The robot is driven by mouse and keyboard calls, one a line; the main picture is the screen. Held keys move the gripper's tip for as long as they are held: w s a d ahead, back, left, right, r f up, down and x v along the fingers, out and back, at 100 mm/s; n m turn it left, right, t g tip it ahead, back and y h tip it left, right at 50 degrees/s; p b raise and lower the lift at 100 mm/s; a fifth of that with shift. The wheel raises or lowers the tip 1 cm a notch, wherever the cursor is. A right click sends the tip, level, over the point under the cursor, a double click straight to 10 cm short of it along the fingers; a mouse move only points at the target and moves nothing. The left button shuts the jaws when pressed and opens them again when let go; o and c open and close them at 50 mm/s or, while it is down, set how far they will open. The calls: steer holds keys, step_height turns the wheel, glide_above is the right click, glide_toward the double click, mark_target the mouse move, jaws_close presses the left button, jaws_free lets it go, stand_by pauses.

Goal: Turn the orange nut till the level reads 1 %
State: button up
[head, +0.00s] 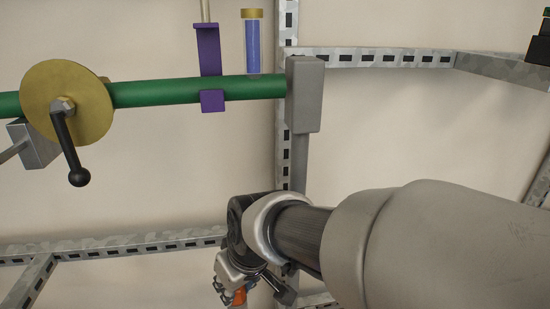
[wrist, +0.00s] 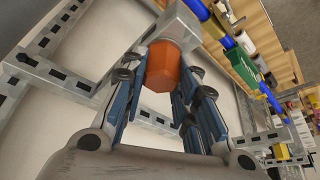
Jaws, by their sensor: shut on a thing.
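The orange nut (wrist: 162,68) sits at the end of a grey block (wrist: 178,24) in the wrist view. My gripper (wrist: 160,88) has its blue fingers on both sides of it and is shut on it. In the head view my gripper (head: 232,284) is low in the middle, with a small orange part of the nut (head: 239,297) showing; the rest is hidden. A green pipe (head: 180,91) runs above, ending at a grey upright block (head: 304,95). No level reading can be made out in either view.
A gold disc (head: 45,85) with a black crank handle (head: 70,150), a purple bracket (head: 209,55) and a blue tube (head: 252,45) with a gold cap are at the pipe. Slotted metal rails (head: 120,246) frame the wall. Shelves (wrist: 285,70) stand at the right in the wrist view.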

steer(key=n+g+b, duration=0.1)
steer(key=n+b, duration=0.1)
steer(key=n, duration=0.1)
steer(key=shift+f+y, duration=0.1)
steer(key=shift+y, duration=0.3)
steer(key=shift+n+g+b, duration=0.4)
steer(key=shift+n+b, duration=0.3)
steer(key=shift+n, duration=0.5)
steer(key=o, duration=1)
steer(key=shift+o, duration=0.2)
steer(key=v, duration=1.2)
steer(key=shift+d, duration=0.15)
